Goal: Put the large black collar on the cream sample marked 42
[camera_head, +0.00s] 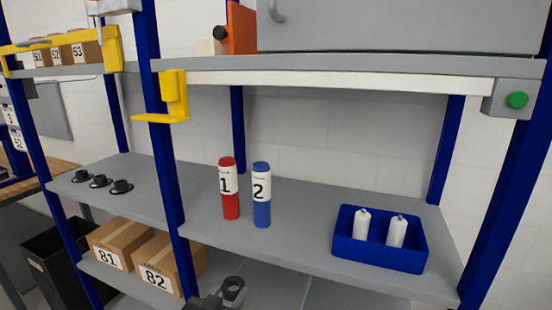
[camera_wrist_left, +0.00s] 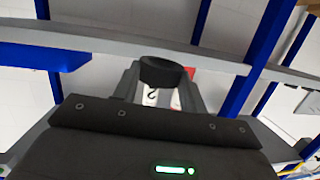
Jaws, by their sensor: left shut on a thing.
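My left gripper (camera_head: 222,295) comes in at the bottom middle of the head view, in front of the grey shelf. It is shut on a black ring-shaped collar (camera_head: 234,284), held clear of the shelf. In the left wrist view the collar (camera_wrist_left: 161,70) sits between the two grey fingers (camera_wrist_left: 160,92). I see no sample whose mark reads 42. My right gripper is not in view.
Red bottle 1 (camera_head: 229,190) and blue bottle 2 (camera_head: 262,196) stand on the middle shelf (camera_head: 310,215). A blue bin (camera_head: 378,254) with two white bottles is at right. Three small black pieces (camera_head: 100,181) lie at left. Cartons 81 (camera_head: 120,242) and 82 (camera_head: 165,262) sit below.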

